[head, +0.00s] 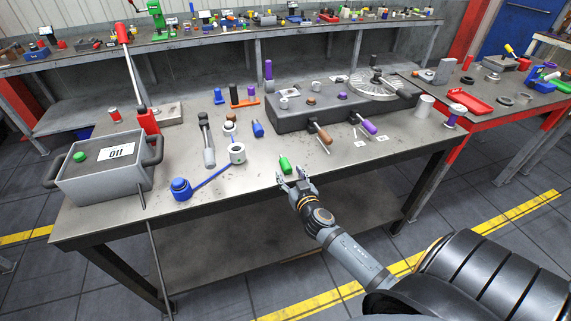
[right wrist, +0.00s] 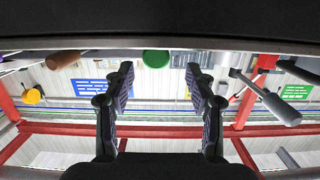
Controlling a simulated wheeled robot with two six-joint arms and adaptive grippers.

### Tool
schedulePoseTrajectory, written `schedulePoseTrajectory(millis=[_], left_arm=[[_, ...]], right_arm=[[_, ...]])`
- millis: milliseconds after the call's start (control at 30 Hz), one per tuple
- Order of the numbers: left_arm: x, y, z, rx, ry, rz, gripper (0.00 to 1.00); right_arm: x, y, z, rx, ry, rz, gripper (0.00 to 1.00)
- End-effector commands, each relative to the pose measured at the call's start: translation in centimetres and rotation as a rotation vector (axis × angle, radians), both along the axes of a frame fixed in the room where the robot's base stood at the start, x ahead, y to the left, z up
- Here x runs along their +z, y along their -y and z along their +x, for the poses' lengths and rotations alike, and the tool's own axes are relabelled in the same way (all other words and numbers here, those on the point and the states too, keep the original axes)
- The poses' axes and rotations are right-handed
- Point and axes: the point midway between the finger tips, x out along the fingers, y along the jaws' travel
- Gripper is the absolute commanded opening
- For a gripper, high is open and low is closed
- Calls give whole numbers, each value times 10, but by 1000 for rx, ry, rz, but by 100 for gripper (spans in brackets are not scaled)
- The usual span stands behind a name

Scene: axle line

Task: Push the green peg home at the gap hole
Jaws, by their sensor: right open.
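The green peg (head: 285,163) is at the front part of the metal workbench (head: 250,195), just beyond my right gripper's fingertips. My right gripper (head: 293,177) is open and empty at the bench's front edge, pointing toward the peg. In the right wrist view the peg shows as a green round end (right wrist: 155,58), beyond and between the open fingers (right wrist: 118,80) and apart from them. A long dark grey block (head: 300,122) with pegs, knobs and a round dial stands behind it. I cannot make out which opening is the gap hole. My left gripper is not in view.
A grey box labelled 011 (head: 105,180) with a green button stands at the left. A blue-handled tool (head: 181,188), a white ring (head: 237,154) and a hammer-like tool (head: 208,145) lie left of the peg. Brown (head: 323,135) and purple (head: 369,127) handles stick out of the block's front.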

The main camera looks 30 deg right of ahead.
Motion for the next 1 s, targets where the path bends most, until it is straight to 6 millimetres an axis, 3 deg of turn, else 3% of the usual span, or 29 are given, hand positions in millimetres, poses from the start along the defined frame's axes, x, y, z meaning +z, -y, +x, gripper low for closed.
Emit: schedulePoseTrajectory(millis=[100, 367, 600, 900, 1000], left_arm=[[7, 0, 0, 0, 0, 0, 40], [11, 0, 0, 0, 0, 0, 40], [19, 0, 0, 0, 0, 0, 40], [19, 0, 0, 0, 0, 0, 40], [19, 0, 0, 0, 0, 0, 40]], right_arm=[[-1, 5, 17, -2, -1, 1, 56], [-3, 8, 29, -1, -1, 1, 56], [-10, 21, 64, -2, 0, 0, 56], [-13, 22, 71, -1, -2, 1, 56], [-13, 22, 70, -1, -2, 1, 42]])
